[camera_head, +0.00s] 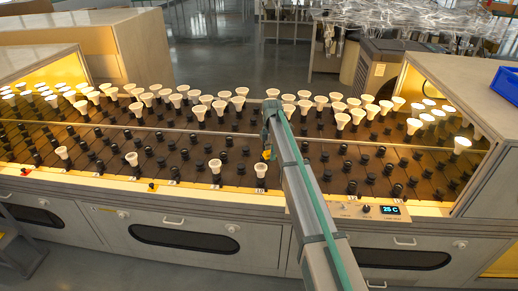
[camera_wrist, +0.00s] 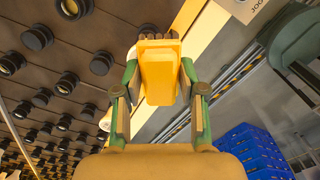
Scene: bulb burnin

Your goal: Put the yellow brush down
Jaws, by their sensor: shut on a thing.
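The yellow brush (camera_wrist: 158,78) is between the green fingers of my gripper (camera_wrist: 158,88) in the wrist view, with a darker brown end at the top of the picture. My gripper is shut on it. In the head view my gripper (camera_head: 268,136) is over the front part of the socket board, mostly hidden behind my arm. A small yellow part of the brush (camera_head: 266,154) shows below it. I cannot tell whether the brush touches the board.
The dark socket board (camera_head: 215,150) holds many white bulbs, dense along the back. Single bulbs (camera_head: 261,170) stand near the front edge. A pale front ledge (camera_head: 200,192) runs below, with a 25 C display (camera_head: 390,210). A blue bin (camera_head: 506,84) sits at right.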

